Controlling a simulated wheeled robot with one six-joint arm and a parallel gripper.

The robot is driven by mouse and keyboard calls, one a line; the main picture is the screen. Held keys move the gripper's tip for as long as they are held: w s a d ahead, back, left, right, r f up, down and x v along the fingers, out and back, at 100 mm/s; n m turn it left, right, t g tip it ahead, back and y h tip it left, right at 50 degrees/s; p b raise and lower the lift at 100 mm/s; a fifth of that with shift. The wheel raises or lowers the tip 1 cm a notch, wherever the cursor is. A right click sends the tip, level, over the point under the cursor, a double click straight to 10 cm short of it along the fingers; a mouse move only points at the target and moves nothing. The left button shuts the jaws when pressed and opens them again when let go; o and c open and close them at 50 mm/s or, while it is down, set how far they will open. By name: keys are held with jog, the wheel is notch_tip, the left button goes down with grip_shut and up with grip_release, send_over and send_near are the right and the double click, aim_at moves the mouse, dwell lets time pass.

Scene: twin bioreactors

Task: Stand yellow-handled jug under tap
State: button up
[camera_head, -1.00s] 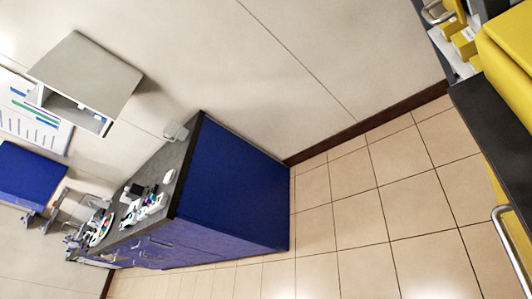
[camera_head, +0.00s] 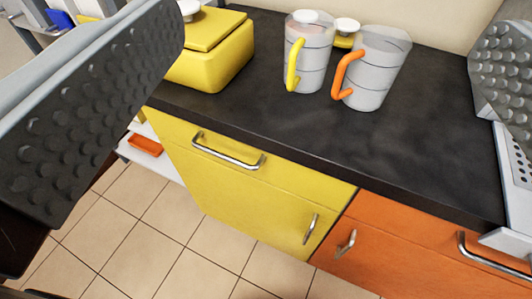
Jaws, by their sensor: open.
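The yellow-handled jug (camera_head: 312,58) is a clear, graduated jug standing upright on the dark counter, its yellow handle facing front left. A similar jug with an orange handle (camera_head: 374,78) stands just right of it, close by. My gripper (camera_head: 325,50) is open and empty, with one studded finger large at the left and the other at the right edge. Both jugs appear between the fingers, farther off and untouched. I cannot make out a tap in this view.
A yellow box-shaped unit (camera_head: 215,52) stands left of the jugs. A small yellow item with a white round top (camera_head: 346,30) sits behind them. The dark counter (camera_head: 440,140) is clear right of the jugs. Yellow (camera_head: 235,195) and orange (camera_head: 390,240) handled cabinet fronts lie below.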

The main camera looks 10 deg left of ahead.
jog(key=c, duration=0.7)
jog(key=shift+w+m, duration=0.3)
jog(key=shift+m, duration=0.1)
jog(key=c, duration=0.4)
jog(key=w+m+g, duration=0.1)
jog(key=w+m, duration=0.1)
jog(key=w+m+g, duration=0.1)
jog(key=w+m, duration=0.1)
jog(key=w+d+m+g, duration=0.1)
jog(key=w+m, duration=0.1)
jog(key=m, duration=0.1)
jog(key=shift+w+g, duration=0.4)
jog(key=shift+c, duration=0.9)
jog(key=m+g+y, duration=0.3)
jog(key=m+g, duration=0.7)
jog(key=m, duration=1)
send_over(291, 69)
jog(key=s+d, duration=0.3)
jog(key=d, duration=0.1)
notch_tip(291, 69, down, 3)
jog(key=shift+m, duration=0.3)
jog(key=shift+s+d+f+x, duration=0.1)
jog(key=shift+s+x, duration=0.05)
jog(key=shift+x, duration=2.75)
jog(key=shift+s+d+f+x, duration=0.1)
jog(key=shift+s+x, duration=0.05)
jog(key=shift+x, duration=2.75)
jog(key=shift+s+x, duration=0.15)
jog(key=shift+x, duration=2.75)
